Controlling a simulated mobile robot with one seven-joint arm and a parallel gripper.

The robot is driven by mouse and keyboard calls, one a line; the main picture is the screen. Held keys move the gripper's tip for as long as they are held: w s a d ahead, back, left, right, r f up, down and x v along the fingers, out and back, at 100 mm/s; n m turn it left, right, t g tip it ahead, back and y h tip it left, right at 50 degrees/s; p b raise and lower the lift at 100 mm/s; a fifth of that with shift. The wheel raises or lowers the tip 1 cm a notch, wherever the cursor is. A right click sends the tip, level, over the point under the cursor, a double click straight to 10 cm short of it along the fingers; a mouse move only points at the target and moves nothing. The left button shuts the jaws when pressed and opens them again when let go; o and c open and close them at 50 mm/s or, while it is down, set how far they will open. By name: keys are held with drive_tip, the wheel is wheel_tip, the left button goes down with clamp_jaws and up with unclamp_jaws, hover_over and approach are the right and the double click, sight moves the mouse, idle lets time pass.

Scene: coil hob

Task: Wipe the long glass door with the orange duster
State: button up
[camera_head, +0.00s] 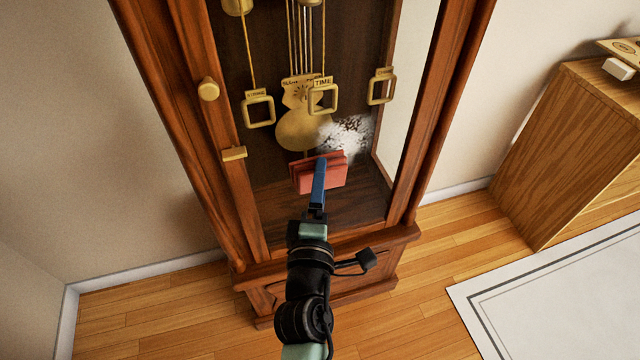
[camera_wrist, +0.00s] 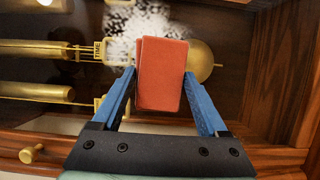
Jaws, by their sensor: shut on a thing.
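The tall wooden clock case has a long glass door (camera_head: 222,128) with a wooden frame. A whitish, speckled smudge (camera_head: 347,132) shows on the glass, right of the pendulum; it also shows in the wrist view (camera_wrist: 120,25). My gripper (camera_head: 319,182) has blue fingers and is shut on the orange duster (camera_head: 332,172), a reddish-orange block that sits between the fingers in the wrist view (camera_wrist: 162,75). The duster is at the lower part of the door, below and left of the smudge in the head view. I cannot tell whether it touches the glass.
A brass knob (camera_head: 208,89) and a brass catch (camera_head: 234,153) stick out at the door's left side. A brass pendulum (camera_head: 300,130) and hanging weights are inside the case. A wooden cabinet (camera_head: 565,140) stands at right. Bare floor (camera_head: 150,315) lies at lower left.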

drive_tip(key=shift+w+a+b, duration=0.3)
drive_tip(key=shift+w, duration=0.55)
